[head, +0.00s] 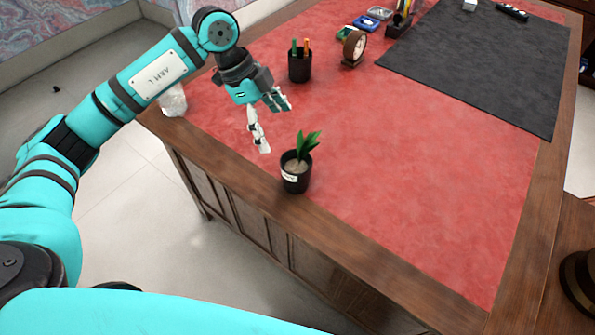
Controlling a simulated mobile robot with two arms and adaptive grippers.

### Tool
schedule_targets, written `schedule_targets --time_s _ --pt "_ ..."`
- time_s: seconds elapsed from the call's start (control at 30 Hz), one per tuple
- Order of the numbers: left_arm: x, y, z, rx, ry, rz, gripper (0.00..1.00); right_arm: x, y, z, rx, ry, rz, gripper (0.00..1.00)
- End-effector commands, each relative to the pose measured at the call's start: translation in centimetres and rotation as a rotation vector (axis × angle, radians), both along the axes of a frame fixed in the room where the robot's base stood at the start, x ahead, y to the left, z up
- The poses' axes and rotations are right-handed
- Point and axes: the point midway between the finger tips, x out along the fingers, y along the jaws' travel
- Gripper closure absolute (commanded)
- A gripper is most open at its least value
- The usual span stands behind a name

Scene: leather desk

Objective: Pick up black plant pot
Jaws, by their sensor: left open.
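The black plant pot (295,181) stands upright near the desk's front edge in the head view. It has a white label, pale soil and a green plant (303,147) growing from it. My left gripper (276,128) is open and empty, above the desk and up and to the left of the pot. Its fingers are apart from the pot and plant. My right gripper is not in view.
The red leather desk top (400,190) is clear to the right of the pot. A black pen cup (299,67) and a tape roll (354,47) stand behind. A black mat (480,70) covers the back right. A crumpled whitish object (173,100) sits at the left corner.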

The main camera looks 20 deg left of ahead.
Motion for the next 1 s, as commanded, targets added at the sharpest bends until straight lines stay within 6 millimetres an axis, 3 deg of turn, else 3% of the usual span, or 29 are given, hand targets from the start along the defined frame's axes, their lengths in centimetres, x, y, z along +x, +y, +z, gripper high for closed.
schedule_targets --time_s 0.3,0.57,0.8,1.0 --pt "0.1 -2.5 -5.6 -0.003 0.001 -0.002 0.04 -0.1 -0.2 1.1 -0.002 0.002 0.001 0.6" --pt "0.2 -3.3 -7.3 -0.002 0.002 -0.003 0.04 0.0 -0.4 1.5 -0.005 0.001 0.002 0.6" --pt "0.2 -4.8 -10.5 -0.003 0.002 -0.003 0.04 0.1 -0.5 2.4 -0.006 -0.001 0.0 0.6" --pt "0.3 -5.2 -11.4 -0.003 -0.001 -0.003 0.04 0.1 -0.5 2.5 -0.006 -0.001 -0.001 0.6"
